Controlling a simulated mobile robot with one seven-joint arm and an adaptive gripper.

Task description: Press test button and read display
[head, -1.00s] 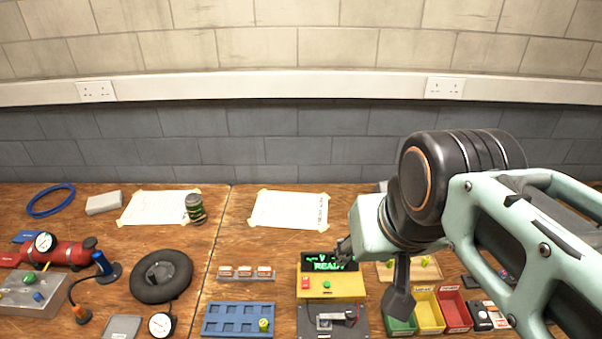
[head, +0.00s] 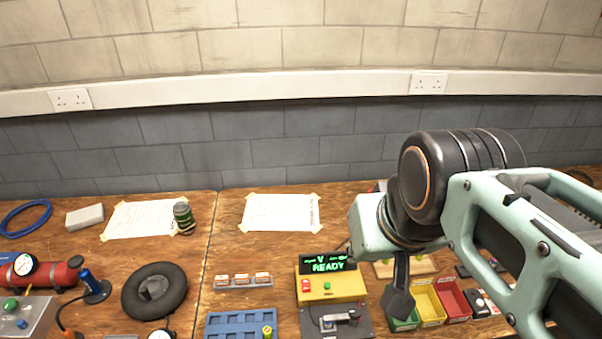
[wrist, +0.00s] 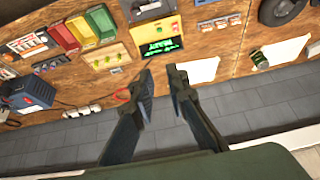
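A yellow tester box (head: 345,287) stands on the bench in the head view, with a red button (head: 306,286) and a green button (head: 327,286) on its face. I cannot tell from labels which is the test button. Its black display (head: 327,263) shows green text, with "V" above "READY". In the wrist view, the display (wrist: 158,48) and the yellow box (wrist: 155,29) appear inverted beyond my fingertips. My gripper (wrist: 158,75) is open and empty, apart from the box. My arm covers the bench right of the box in the head view.
Green, yellow and red bins (head: 428,303) stand right of the tester, close to my arm. A dark fixture (head: 358,322) sits in front of it. A blue tray (head: 240,325) and a small rack (head: 243,281) lie to the left. Paper sheets (head: 281,212) lie behind.

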